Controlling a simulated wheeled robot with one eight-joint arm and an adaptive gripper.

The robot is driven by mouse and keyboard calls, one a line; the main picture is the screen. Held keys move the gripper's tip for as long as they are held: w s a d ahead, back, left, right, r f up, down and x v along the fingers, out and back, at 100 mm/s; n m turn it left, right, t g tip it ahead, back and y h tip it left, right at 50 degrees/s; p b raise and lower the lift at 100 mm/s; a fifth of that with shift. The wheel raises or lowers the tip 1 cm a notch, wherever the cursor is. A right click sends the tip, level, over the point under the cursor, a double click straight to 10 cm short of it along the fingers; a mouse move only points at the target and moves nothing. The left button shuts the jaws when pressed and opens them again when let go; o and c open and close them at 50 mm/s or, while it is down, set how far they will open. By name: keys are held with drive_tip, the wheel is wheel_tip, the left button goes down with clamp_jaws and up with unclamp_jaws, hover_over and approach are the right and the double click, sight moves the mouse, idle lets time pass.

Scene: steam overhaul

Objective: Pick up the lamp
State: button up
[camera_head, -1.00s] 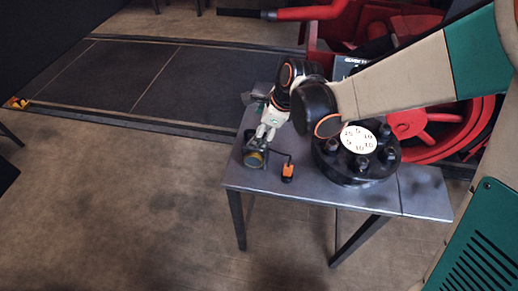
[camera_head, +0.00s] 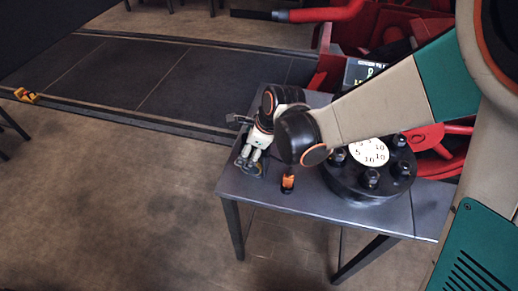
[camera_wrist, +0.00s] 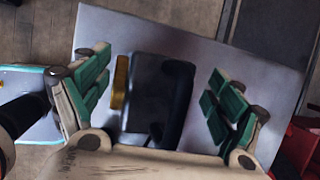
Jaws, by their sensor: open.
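The lamp (camera_wrist: 150,98) is a dark boxy body with a yellow rim on its left side and a dark curved handle on its right in the wrist view. It stands on the grey table (camera_head: 310,212). In the head view the lamp (camera_head: 253,170) is near the table's left edge, mostly hidden by my gripper (camera_head: 247,161). My gripper also shows in the wrist view (camera_wrist: 158,78). Its green-padded fingers are spread wide on both sides of the lamp, with gaps between them and it. I cannot tell how far down the fingers reach.
A small orange and black object (camera_head: 288,181) stands on the table just right of the lamp. A large black round part with a white numbered dial (camera_head: 369,151) stands farther right. Red machinery (camera_head: 340,75) is behind the table.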

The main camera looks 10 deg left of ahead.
drive_tip(key=c, duration=1.3)
drive_tip(key=shift+o, duration=0.2)
drive_tip(key=shift+r, duration=0.1)
